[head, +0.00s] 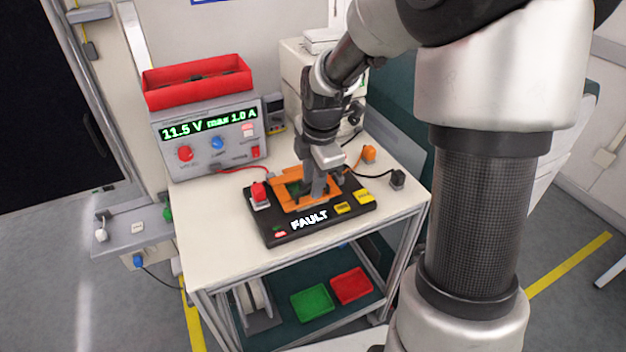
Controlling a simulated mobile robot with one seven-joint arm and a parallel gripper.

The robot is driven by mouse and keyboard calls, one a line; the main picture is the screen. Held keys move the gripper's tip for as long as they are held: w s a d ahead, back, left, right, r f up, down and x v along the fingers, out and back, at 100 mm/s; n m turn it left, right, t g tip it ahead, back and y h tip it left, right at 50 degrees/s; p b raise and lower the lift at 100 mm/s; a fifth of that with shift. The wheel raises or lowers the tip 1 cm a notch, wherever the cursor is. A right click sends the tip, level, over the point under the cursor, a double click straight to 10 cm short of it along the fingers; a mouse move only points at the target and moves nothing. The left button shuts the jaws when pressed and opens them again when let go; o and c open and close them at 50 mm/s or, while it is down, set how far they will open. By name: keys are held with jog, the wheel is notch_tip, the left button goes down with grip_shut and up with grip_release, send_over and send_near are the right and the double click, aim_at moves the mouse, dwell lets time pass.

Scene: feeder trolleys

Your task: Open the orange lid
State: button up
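The orange lid or frame (290,203) is on the black test fixture (279,238), which lies on the white trolley top. A dark green surface shows inside the orange part. I cannot tell how far the lid is raised. My gripper (318,195) points down over the right side of the orange part, with its fingers at or just above it. The fingers and wrist hide part of the lid. Whether they touch or grip it cannot be made out. The fixture's front reads "FAULT", with yellow labels beside it and a red knob (259,193) at its left corner.
A power supply (208,140) reading 11.5 V stands at the back left, bearing a red bin (196,85). Red and black leads run to the fixture area. An orange plug (369,153) sits behind right. Green (312,302) and red (351,286) trays lie on the lower shelf.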

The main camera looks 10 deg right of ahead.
jog(key=shift+c, duration=0.3)
grip_shut()
dwell(1.1)
